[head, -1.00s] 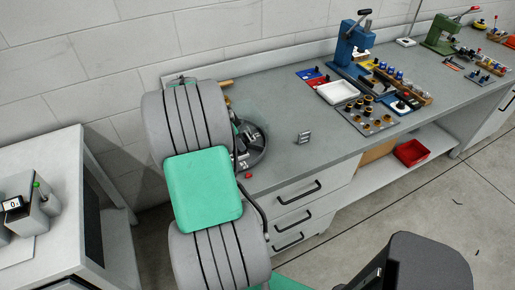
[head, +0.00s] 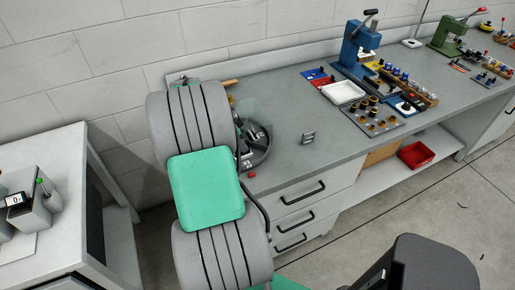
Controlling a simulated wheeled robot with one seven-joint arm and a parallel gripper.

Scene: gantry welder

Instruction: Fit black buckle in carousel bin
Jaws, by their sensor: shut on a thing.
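The carousel bin (head: 262,152) is a dark round tray with compartments on the left part of the grey bench. My large grey and green arm covers its left side. My gripper is not visible; it is hidden behind the arm. I cannot make out a black buckle in or near the carousel. A small grey metal buckle-like piece (head: 308,138) lies on the bench right of the carousel.
A red knob (head: 251,173) is at the bench's front edge. A white tray (head: 343,92), a blue press (head: 358,45) and a plate of brass parts (head: 374,118) stand farther right. Bare bench (head: 285,105) lies between. A white cabinet (head: 75,160) is at left.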

